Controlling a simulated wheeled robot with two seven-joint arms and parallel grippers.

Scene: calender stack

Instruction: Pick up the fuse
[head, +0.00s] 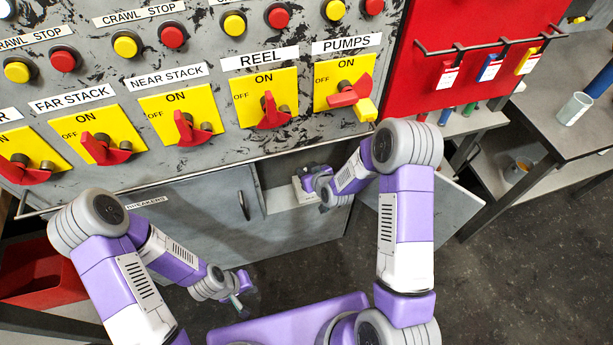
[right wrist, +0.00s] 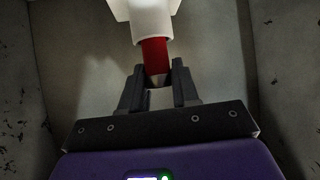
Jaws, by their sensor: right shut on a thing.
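The fuse (right wrist: 155,52) shows in the right wrist view as a short red cylinder with a pale metal tip. Its far end meets a white round collar (right wrist: 152,22), and I cannot tell how deep it sits in it. My right gripper (right wrist: 157,84) has its two dark fingers on either side of the fuse's near end and is shut on it. In the head view my right gripper (head: 311,178) reaches into the open breaker compartment, where the fuse cannot be made out. My left gripper (head: 238,303) hangs low in front of the cabinet, away from the fuse; its fingers are unclear.
The open compartment (head: 277,200) has close walls around my right gripper. Its grey door (head: 440,210) stands open at the right. The panel of yellow and red switches (head: 265,100) is above. A red bin (head: 35,275) is at the left, and bare floor (head: 530,270) at the right.

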